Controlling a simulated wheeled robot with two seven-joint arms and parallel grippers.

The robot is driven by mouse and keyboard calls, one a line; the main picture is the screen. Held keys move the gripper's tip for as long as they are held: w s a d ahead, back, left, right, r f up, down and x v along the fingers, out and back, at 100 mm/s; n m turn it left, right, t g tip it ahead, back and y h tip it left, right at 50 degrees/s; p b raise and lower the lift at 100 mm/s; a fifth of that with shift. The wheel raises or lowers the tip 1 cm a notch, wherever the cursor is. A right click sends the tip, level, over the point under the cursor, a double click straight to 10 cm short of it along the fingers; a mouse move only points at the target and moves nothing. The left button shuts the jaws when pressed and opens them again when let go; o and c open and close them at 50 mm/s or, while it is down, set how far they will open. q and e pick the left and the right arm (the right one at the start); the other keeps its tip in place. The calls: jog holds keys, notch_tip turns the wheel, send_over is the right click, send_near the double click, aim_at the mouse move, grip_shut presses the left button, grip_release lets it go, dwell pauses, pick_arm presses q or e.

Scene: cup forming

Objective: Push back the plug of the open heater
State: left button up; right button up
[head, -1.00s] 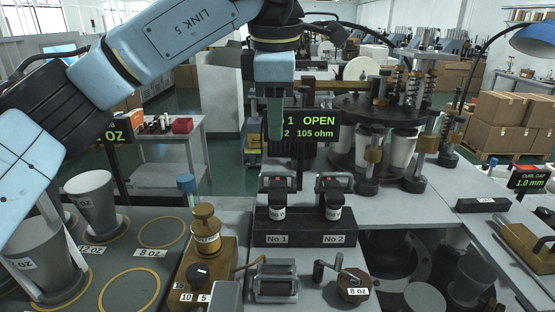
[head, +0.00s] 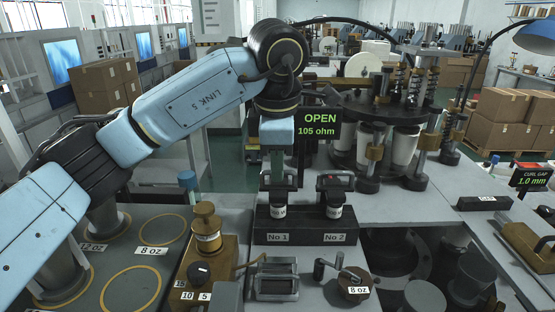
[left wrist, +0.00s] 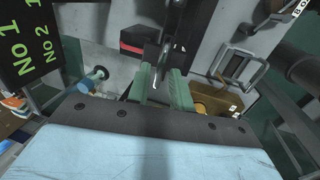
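The display (head: 320,133) reads OPEN on its upper line and 105 ohm below; my left arm hides its left part. In the left wrist view the sign (left wrist: 28,52) shows NO 1 and NO 2. The No 1 plug (head: 278,209) and the No 2 plug (head: 334,208) stand side by side on a dark block (head: 304,228). My left gripper (head: 277,168) points down just above the No 1 plug, close to its handle; contact cannot be told. Its green fingers (left wrist: 162,88) are close together in the left wrist view, their gap unclear. My right gripper is not in view.
A brass-topped post (head: 207,222) and a knob (head: 199,271) stand left of the block. A hand crank (head: 342,268) and a small metal frame (head: 276,279) lie in front. The cup-forming turret (head: 385,110) stands behind to the right.

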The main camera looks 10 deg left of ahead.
pick_arm(q)
grip_shut()
jog(key=shift+w, duration=0.15)
jog(key=shift+w+a+p, duration=0.25)
jog(key=shift+w+p, duration=0.05)
jog(key=shift+w, duration=0.7)
jog(key=shift+w+a+p, duration=0.2)
jog(key=shift+w+p, duration=0.1)
jog(key=shift+w, duration=0.7)
jog(key=shift+o, duration=1.3)
grip_release()
jog(key=shift+r, duration=0.1)
